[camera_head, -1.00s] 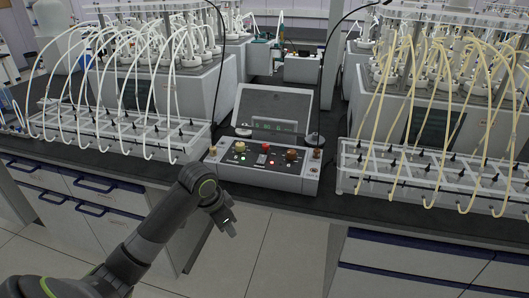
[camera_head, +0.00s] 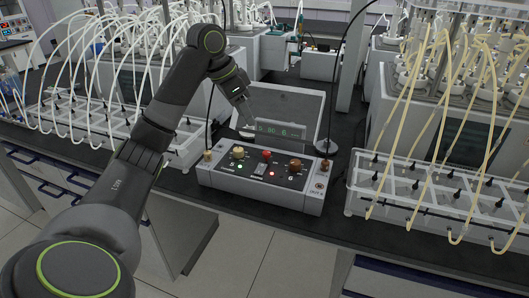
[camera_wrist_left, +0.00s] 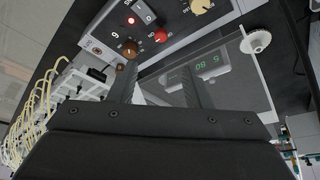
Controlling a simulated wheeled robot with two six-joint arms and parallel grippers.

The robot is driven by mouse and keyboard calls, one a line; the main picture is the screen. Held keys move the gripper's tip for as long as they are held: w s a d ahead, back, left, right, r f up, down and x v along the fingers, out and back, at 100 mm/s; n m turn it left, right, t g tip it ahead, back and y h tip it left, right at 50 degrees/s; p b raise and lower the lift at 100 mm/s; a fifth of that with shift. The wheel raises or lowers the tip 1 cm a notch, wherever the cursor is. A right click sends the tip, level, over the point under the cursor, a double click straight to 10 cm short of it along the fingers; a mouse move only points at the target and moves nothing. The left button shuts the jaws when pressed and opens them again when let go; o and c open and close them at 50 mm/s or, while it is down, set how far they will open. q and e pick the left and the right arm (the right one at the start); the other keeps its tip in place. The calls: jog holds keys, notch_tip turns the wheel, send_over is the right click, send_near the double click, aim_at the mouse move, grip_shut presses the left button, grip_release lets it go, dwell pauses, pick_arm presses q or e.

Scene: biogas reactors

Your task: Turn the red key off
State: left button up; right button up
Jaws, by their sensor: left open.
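The red key (camera_head: 266,155) is a small red knob in the middle of the top of the grey control box (camera_head: 262,188). A yellow knob (camera_head: 238,152) is on its left and a brown knob (camera_head: 296,165) on its right. In the left wrist view the red key (camera_wrist_left: 160,35) shows beyond the fingertips, near the top. My left gripper (camera_head: 247,115) is open and empty, held above and behind the box, apart from the red key. My right gripper is not in view.
A clear panel (camera_head: 300,110) and a display with green digits (camera_head: 280,130) stand behind the box. Tube racks (camera_head: 185,140) flank it on the left and right (camera_head: 430,200). A black cable rises on each side.

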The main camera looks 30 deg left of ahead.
pick_arm(q)
jog(key=a+x, duration=0.1)
jog(key=x, duration=0.2)
send_over(266, 152)
jog(key=s+a, duration=0.1)
jog(key=s, duration=0.1)
notch_tip(266, 152, down, 6)
jog(key=shift+a+f, duration=0.1)
jog(key=shift+f, duration=0.05)
jog(key=x, duration=0.3)
jog(key=shift+w+f, duration=0.15)
jog(key=shift+f, duration=0.2)
jog(key=shift+w+f, duration=0.1)
jog(key=shift+f, duration=0.25)
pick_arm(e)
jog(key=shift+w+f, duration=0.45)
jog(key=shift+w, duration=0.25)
pick_arm(q)
jog(key=c, duration=0.9)
grip_shut()
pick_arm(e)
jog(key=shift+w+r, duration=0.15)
